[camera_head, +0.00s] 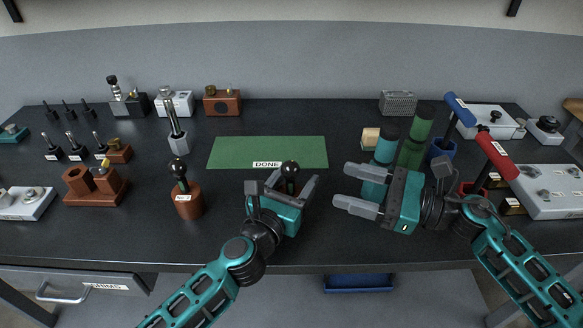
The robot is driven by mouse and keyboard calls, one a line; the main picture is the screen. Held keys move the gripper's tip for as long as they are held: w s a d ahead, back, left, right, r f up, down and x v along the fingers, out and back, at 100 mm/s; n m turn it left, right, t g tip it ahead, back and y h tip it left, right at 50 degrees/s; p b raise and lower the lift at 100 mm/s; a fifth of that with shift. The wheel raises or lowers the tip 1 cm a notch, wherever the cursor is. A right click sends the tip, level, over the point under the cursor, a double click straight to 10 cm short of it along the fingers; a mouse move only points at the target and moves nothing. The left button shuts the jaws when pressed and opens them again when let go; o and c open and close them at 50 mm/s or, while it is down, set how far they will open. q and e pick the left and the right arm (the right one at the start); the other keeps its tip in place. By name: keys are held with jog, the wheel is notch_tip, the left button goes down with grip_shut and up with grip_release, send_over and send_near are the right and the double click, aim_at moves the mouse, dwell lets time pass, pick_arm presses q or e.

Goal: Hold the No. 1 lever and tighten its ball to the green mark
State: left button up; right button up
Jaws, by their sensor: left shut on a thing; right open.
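A lever with a black ball (290,168) stands upright between the fingers of my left gripper (291,184), which is shut on it near the front middle of the bench. The ball shows above the fingers; the lower part is hidden by the gripper. I cannot make out a number or a green mark on it. My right gripper (350,189) is open and empty, to the right of the ball and apart from it, its fingers pointing left. Another black-balled lever (179,171) stands in a round brown holder (188,204) to the left; its label is too small to read.
A green mat (230,152) labelled DONE lies bare behind the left gripper. Teal (385,147) and green (415,137) cylinders stand close behind the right gripper. Blue-handled (460,110) and red-handled (497,155) tools stand at right. Brown blocks (96,188) and small levers (75,148) fill the left.

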aim_at(291, 170)
jog(key=x, duration=1.1)
jog(key=shift+w+a, duration=0.2)
jog(key=shift+a, duration=0.15)
jog(key=c, duration=1)
jog(key=shift+f+m+t, duration=0.1)
jog(key=shift+m+t, duration=0.2)
jog(key=shift+t, duration=0.1)
jog(key=shift+m+t+h, duration=0.5)
jog(key=shift+t, duration=0.2)
jog(key=o, duration=1)
